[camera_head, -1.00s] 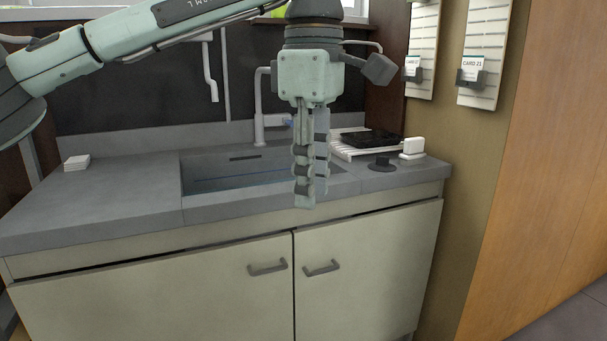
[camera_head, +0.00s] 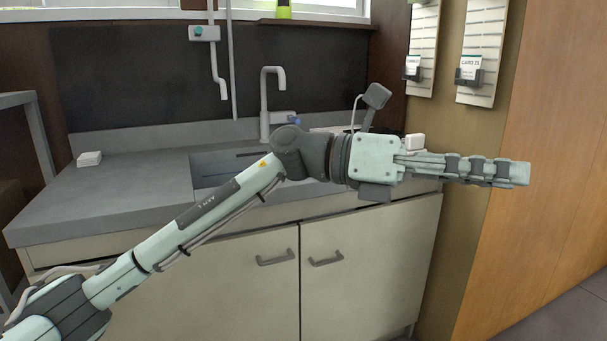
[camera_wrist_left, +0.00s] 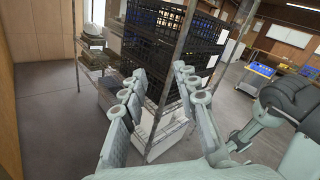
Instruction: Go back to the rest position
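My left gripper (camera_head: 522,173) is stretched sideways in the head view, its fingers pointing right across the beige wall panel and the wood panel. In this side view one finger largely covers the other. The left wrist view shows its two fingers (camera_wrist_left: 159,73) spread apart with nothing held between them. My left arm comes up from the lower left, in front of the sink counter. The arm and gripper hide part of the sink and the counter's right end. My right gripper is in neither view.
A grey counter (camera_head: 120,195) holds a sink (camera_head: 208,172) and a tap (camera_head: 264,105). A small white stack (camera_head: 89,159) lies at its left. The wood panel (camera_head: 560,120) stands at right. The wrist view shows a metal rack with dark crates (camera_wrist_left: 172,42) beyond the fingers, and open floor (camera_wrist_left: 50,110) left.

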